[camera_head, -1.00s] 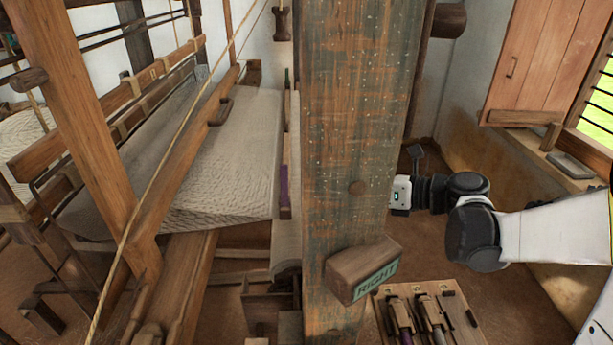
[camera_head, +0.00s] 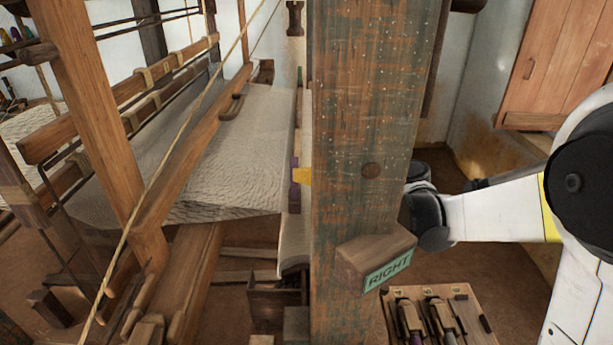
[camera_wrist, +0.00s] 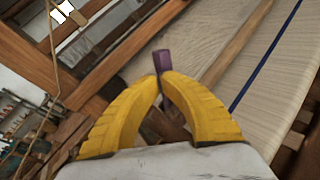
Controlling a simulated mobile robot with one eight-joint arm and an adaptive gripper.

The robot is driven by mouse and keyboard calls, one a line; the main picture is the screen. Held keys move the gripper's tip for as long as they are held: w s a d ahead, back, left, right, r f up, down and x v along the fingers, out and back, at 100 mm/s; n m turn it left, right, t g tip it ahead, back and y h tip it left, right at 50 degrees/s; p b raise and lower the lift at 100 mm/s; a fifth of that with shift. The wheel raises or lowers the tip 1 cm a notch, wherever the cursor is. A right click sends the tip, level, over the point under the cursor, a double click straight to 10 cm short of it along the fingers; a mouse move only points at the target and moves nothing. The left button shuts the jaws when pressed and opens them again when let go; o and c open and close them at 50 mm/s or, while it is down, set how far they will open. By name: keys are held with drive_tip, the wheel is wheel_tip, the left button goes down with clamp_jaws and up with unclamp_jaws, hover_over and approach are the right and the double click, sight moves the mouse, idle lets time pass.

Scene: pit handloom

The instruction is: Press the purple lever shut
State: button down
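The purple lever (camera_head: 294,196) shows as a narrow upright strip at the cloth's right side, just left of the thick wooden post. In the wrist view the lever (camera_wrist: 161,62) stands just beyond my fingertips. My gripper (camera_wrist: 162,77) has two curved yellow fingers with their tips together, and nothing shows held between them. In the head view a yellow part of my gripper (camera_head: 303,175) pokes out left of the post, overlapping or close beside the lever. I cannot tell whether it touches. The post hides the rest of the gripper.
The thick post (camera_head: 365,140) stands between the loom and my arm. A block marked RIGHT (camera_head: 376,258) is on its front. A tool board (camera_head: 470,318) lies below at right. The woven cloth (camera_head: 225,165) and loom beams fill the left.

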drive_tip(key=shift+w+f+m+g+h+p, duration=0.1)
drive_tip(key=shift+w+m+g+h+p, duration=0.3)
drive_tip(key=shift+w+m+g+p, duration=0.4)
idle(0.7)
drive_tip(key=shift+w+f, duration=0.2)
drive_tip(key=shift+w, duration=0.15)
drive_tip(key=shift+w+d+f, duration=0.1)
drive_tip(key=shift+w+f, duration=0.45)
drive_tip(key=shift+w, duration=0.2)
idle(1.7)
drive_tip(key=shift+w+f, duration=0.2)
drive_tip(key=shift+f, duration=0.05)
drive_tip(key=shift+w+f+b, duration=0.35)
drive_tip(key=shift+f+b, duration=0.15)
drive_tip(key=shift+f, duration=0.05)
drive_tip(key=shift+f, duration=0.15)
idle(0.4)
drive_tip(key=shift+s, duration=0.1)
